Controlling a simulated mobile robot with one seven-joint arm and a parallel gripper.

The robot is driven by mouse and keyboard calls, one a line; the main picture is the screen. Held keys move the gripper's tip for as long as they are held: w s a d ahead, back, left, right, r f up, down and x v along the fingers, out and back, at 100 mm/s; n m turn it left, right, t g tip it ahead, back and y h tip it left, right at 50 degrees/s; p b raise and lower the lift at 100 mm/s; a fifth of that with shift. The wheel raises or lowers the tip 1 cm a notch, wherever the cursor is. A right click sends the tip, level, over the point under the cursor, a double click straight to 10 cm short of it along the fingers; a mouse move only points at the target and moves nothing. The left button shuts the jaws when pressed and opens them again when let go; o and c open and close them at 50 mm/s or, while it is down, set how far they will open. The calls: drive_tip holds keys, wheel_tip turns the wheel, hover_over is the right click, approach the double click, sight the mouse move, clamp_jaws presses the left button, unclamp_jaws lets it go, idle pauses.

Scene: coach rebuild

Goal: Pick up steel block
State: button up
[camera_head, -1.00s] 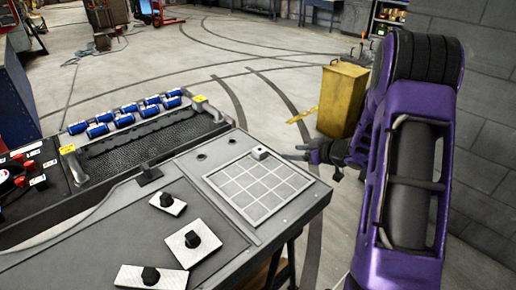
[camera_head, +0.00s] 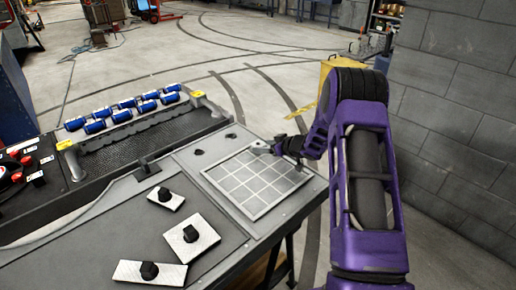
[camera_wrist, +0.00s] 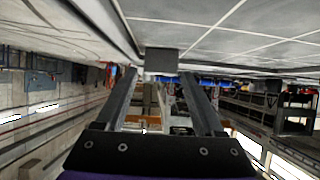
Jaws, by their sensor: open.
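The steel block (camera_wrist: 161,60) is a small grey cube at the edge of the white-lined grid plate (camera_head: 262,205). In the wrist view, which looks upside down, it sits just ahead of and between the two fingertips of my gripper (camera_wrist: 159,74). The fingers are apart with nothing held between them. In the head view my gripper (camera_head: 268,148) is low at the grid plate's far corner. There the fingers and block overlap, so I cannot tell whether they touch.
Plates with black knobs (camera_head: 191,236) lie on the bench left of the grid. A black tray (camera_head: 150,136) with several blue cylinders is behind. A yellow bin (camera_head: 330,70) stands on the floor behind my arm. The grid is otherwise clear.

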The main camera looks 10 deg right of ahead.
drive_tip(key=shift+x, duration=1.45)
clamp_jaws()
drive_tip(key=shift+r, duration=0.1)
